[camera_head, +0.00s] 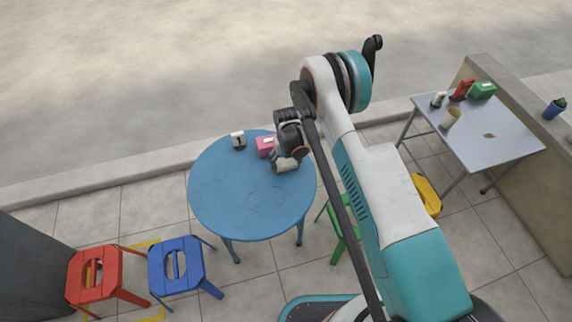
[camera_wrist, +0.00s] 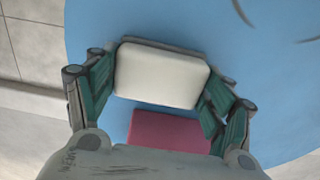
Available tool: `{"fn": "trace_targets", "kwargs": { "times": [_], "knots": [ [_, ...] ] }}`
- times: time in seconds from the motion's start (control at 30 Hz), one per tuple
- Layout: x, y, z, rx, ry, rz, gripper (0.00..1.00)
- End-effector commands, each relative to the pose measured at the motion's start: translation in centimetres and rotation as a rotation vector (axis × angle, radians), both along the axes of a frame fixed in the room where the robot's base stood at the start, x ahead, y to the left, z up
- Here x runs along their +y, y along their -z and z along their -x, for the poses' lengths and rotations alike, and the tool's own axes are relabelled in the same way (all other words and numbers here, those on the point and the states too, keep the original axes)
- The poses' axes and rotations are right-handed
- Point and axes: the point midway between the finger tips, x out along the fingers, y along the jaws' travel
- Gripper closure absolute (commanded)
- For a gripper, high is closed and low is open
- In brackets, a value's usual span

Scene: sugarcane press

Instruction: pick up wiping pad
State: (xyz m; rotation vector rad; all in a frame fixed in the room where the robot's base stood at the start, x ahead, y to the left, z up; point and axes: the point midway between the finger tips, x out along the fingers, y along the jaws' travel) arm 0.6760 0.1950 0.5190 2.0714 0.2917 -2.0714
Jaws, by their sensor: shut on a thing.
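A cream-white, rounded rectangular wiping pad (camera_wrist: 162,74) sits between the green-lined fingers of my gripper (camera_wrist: 162,92) in the wrist view. The fingers press on its left and right sides, so my gripper is shut on it. In the head view my gripper (camera_head: 287,161) is over the far right part of the round blue table (camera_head: 235,195). There the arm and wrist hide most of the pad. I cannot tell whether the pad touches the tabletop.
A pink box (camera_head: 265,145) stands on the table close beside my gripper; it also shows in the wrist view (camera_wrist: 168,131). A small black-and-white container (camera_head: 238,141) is farther left. Red (camera_head: 95,268) and blue stools (camera_head: 177,262) stand in front. A grey table (camera_head: 485,145) with several items is right.

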Motion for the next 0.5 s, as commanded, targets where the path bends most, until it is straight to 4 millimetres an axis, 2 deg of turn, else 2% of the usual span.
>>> {"fn": "trace_targets", "kwargs": {
  "times": [0.27, 0.37, 0.5],
  "knots": [
    [0.0, -0.4, 0.0, 0.000, 0.000, 0.000, 0.53],
    [0.0, -1.2, 0.0, 0.000, 0.000, 0.000, 0.53],
    [0.0, -3.3, 0.0, 0.000, 0.000, 0.000, 0.53]
  ]
}}
